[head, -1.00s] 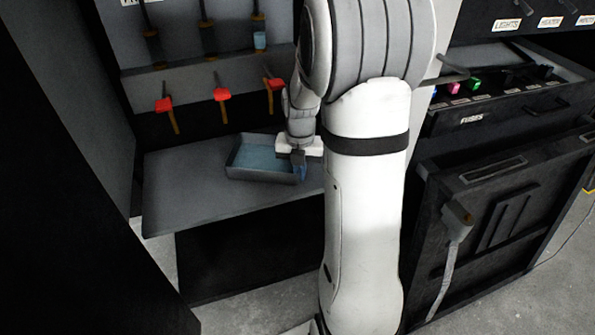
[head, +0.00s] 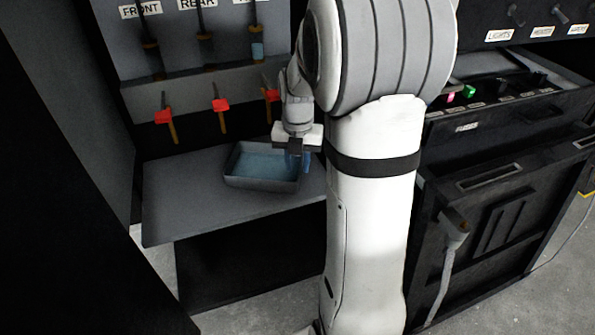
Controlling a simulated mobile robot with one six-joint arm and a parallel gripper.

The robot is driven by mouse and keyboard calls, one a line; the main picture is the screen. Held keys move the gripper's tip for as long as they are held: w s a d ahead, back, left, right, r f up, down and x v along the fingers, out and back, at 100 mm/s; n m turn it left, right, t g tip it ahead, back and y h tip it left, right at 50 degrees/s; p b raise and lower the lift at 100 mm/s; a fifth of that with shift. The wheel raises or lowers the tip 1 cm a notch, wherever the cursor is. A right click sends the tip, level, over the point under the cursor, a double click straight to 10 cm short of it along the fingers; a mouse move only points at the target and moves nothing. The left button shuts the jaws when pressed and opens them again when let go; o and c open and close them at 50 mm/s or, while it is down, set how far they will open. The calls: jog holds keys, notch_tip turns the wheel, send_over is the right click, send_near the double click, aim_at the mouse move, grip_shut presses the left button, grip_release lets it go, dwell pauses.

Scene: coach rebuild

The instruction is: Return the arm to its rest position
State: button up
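My arm stands in the middle of the head view, its upper links bent over toward the grey shelf. My gripper (head: 298,158) hangs pointing down at the right end of a grey tray (head: 262,184) with a blue inside. Its blue fingers show small and dark beside the tray's right rim. I cannot tell whether they are open or shut, or whether they hold anything.
The tray sits on a grey shelf (head: 190,205). Red-handled valves (head: 221,106) stick out of the panel above it. A fuse drawer (head: 490,105) stands open at right, above a black cabinet with a grey plug (head: 454,228).

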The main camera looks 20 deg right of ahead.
jog(key=shift+r, duration=0.8)
